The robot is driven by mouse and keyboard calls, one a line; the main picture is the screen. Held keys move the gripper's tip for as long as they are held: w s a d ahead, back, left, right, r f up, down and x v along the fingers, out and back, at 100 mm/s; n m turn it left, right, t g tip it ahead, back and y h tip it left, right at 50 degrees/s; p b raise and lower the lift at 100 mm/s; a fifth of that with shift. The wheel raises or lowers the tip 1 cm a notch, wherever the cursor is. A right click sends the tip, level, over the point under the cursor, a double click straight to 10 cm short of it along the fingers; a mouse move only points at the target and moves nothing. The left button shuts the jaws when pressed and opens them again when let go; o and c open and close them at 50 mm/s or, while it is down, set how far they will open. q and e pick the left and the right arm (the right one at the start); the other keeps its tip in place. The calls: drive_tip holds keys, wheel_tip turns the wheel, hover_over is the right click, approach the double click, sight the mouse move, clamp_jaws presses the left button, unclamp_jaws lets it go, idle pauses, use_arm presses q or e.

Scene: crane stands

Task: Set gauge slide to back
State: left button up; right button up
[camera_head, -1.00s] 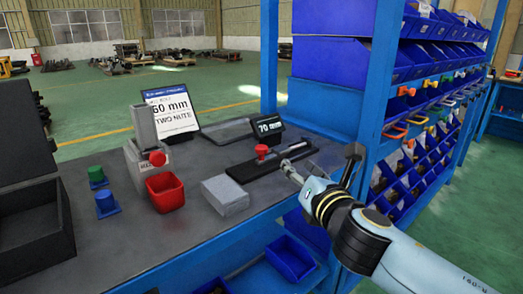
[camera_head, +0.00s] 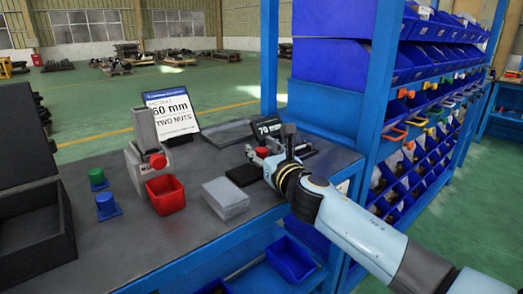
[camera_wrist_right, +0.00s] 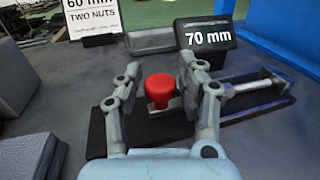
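The gauge slide has a red knob (camera_wrist_right: 158,90) on a black base (camera_wrist_right: 100,135), with a bright metal rod (camera_wrist_right: 255,86) on its right side in the right wrist view. Its display (camera_wrist_right: 207,37) reads 70 mm and also shows in the head view (camera_head: 267,127). My right gripper (camera_wrist_right: 163,95) is open, with one finger on each side of the red knob and gaps visible between. In the head view my right gripper (camera_head: 268,154) is over the slide and hides most of it. A bit of the red knob (camera_head: 262,152) shows there. My left gripper is not in view.
A sign (camera_head: 172,113) reads 60 mm, two nuts. A grey block (camera_head: 226,197), a red bin (camera_head: 166,194), a grey press-like stand (camera_head: 143,150), and blue (camera_head: 107,206) and green (camera_head: 97,179) pieces stand left. A blue shelf post (camera_head: 374,80) rises at right.

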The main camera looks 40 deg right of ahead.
drive_tip(key=shift+c, duration=0.3)
clamp_jaws()
